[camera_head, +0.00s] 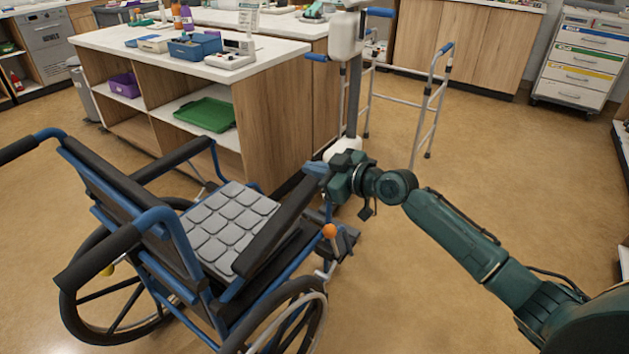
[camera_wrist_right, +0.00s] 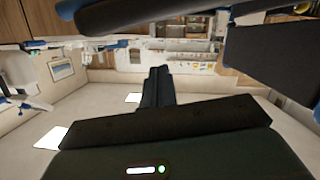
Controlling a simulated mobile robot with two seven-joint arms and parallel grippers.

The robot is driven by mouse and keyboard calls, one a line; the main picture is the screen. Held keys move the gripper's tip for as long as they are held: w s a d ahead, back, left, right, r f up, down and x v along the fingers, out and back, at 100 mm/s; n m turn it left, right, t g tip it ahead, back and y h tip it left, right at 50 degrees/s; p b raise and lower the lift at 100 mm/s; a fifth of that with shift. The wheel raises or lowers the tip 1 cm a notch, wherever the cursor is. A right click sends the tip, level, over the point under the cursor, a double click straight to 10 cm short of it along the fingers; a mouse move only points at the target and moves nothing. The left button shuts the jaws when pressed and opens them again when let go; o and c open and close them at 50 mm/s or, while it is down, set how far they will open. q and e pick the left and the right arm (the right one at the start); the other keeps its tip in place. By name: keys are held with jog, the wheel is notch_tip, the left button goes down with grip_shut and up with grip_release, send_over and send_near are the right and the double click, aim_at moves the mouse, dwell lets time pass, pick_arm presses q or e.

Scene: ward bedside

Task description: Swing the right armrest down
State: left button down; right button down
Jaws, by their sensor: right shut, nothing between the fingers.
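A blue-framed wheelchair (camera_head: 216,272) with a grey padded seat (camera_head: 222,225) stands at the left in the head view. Its right armrest (camera_head: 272,229), a long black pad, is on the near side and runs alongside the seat; its exact tilt is hard to judge. My right gripper (camera_head: 317,169) is at the front end of that pad. It is shut and empty. In the right wrist view, the shut fingers (camera_wrist_right: 155,85) show a gap from a dark bar (camera_wrist_right: 140,15), likely the armrest. Whether they touch it elsewhere is unclear. My left gripper is out of view.
The left armrest (camera_head: 170,160) lies roughly level on the far side. A wooden counter (camera_head: 275,115) with open shelves stands behind the wheelchair. A pole stand (camera_head: 352,90) and a walking frame (camera_head: 420,110) are behind my gripper. Floor is clear at the right.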

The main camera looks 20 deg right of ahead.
aim_at(315, 188)
jog(key=f, duration=0.1)
jog(key=w+f+b, duration=0.1)
jog(key=f, duration=0.1)
jog(key=shift+d+f, duration=0.1)
jog(key=shift+f, duration=0.15)
jog(key=shift+w+f, duration=0.1)
jog(key=shift+f, duration=0.2)
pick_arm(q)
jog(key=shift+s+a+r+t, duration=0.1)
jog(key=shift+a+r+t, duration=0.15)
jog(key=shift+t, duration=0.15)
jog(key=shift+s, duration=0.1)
pick_arm(e)
jog(key=shift+d, duration=0.1)
